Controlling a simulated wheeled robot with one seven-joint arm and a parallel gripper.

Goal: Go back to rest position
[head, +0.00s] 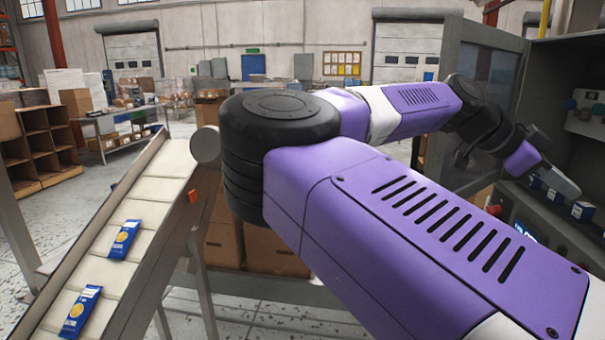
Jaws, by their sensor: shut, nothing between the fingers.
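My purple arm fills the middle and right of the head view, bent at a black joint. My gripper (562,182) is at the far right, at the end of the arm, pointing down and right. Its fingers look closed, with nothing seen between them. It is in front of the open dark cabinet (480,75).
An inclined conveyor (100,270) at left carries blue packets (126,240). Cardboard boxes (275,255) sit under my arm. Wooden shelving (45,145) and a workbench (105,122) stand at back left. Open floor lies between conveyor and shelving.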

